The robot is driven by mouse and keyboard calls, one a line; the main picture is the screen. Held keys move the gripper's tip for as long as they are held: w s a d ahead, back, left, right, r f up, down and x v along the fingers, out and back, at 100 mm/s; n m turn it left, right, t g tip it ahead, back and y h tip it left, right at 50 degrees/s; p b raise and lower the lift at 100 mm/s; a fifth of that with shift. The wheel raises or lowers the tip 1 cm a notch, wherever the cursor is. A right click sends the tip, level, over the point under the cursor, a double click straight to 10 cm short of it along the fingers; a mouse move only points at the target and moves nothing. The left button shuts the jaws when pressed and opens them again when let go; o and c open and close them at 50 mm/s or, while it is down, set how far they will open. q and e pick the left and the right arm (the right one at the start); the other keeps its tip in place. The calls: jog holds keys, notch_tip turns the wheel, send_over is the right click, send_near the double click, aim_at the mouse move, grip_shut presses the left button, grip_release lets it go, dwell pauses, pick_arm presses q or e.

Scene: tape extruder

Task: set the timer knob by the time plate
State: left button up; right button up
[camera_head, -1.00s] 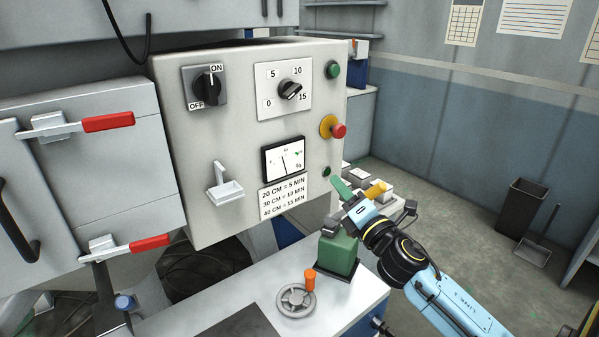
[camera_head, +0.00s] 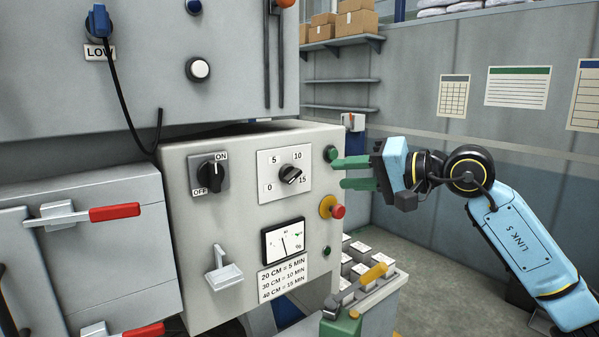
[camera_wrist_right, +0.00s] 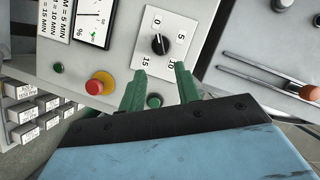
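The timer knob (camera_head: 290,174) is a black knob with a light pointer mark, on a white dial plate (camera_head: 265,190) marked 0, 5, 10 and 15. The time plate (camera_head: 282,278) below the gauge reads 20 CM = 5 MIN, 30 CM = 10 MIN, 40 CM = 15 MIN. My right gripper (camera_head: 338,173) has its green fingers apart and empty, right of the dial plate near the green button. The fingers also show in the right wrist view (camera_wrist_right: 160,80). My left gripper is out of view.
Red-handled latches (camera_head: 115,212) are at left.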

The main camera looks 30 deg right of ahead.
aim_at(297, 176)
jog(key=p+x, duration=0.4)
jog(key=x, duration=0.6)
jog(key=shift+r, duration=0.1)
jog(key=shift+w+a+f, duration=0.25)
jog(key=shift+w+a, duration=0.1)
jog(key=shift+w, duration=0.15)
jog(key=shift+c, duration=0.4)
grip_shut()
